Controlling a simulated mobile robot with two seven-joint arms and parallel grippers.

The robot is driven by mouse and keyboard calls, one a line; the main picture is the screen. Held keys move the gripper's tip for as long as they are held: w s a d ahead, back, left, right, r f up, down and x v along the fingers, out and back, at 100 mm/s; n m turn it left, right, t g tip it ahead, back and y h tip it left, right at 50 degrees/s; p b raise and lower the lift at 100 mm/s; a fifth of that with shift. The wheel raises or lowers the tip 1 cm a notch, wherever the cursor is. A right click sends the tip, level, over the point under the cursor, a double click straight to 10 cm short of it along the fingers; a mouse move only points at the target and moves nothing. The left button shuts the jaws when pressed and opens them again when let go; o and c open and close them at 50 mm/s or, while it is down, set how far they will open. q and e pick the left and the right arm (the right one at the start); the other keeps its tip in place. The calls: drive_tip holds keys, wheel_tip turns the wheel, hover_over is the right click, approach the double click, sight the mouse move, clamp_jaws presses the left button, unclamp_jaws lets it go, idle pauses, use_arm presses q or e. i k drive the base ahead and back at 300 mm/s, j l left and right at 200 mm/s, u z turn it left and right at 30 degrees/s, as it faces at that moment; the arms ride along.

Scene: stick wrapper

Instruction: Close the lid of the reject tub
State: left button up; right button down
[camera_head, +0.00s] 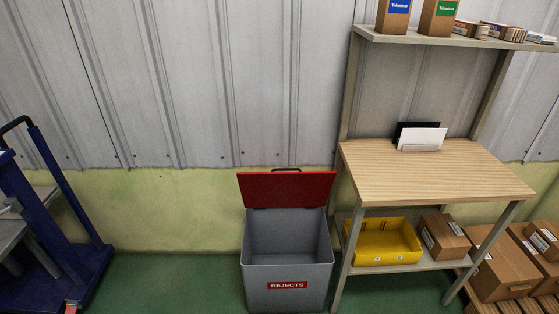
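The reject tub (287,272) is a grey bin with a red "REJECTS" label on its front. It stands on the green floor in the lower middle of the head view, and its inside looks empty. Its red lid (287,189) is open, tilted up at the back edge against the wall side. A dark handle (286,170) shows at the lid's top edge. Neither of my grippers is in view.
A wooden-topped table (430,172) stands right of the tub, its leg close beside it. Its lower shelf holds a yellow bin (384,242) and a carton (443,236). More cartons (505,265) sit at right. A blue cart (62,215) is at left. Floor between cart and tub is clear.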

sight(274, 190)
drive_tip(key=i+j+z, duration=0.1)
drive_tip(key=i+j, duration=0.45)
drive_tip(key=i+j+z, duration=0.15)
drive_tip(key=j, duration=0.25)
drive_tip(key=i+j+z, duration=0.1)
drive_tip(key=i+j, duration=0.45)
drive_tip(key=j, duration=0.2)
drive_tip(key=i+j+z, duration=0.15)
drive_tip(key=i+j, duration=0.3)
drive_tip(key=j, duration=0.3)
drive_tip(key=z, duration=0.05)
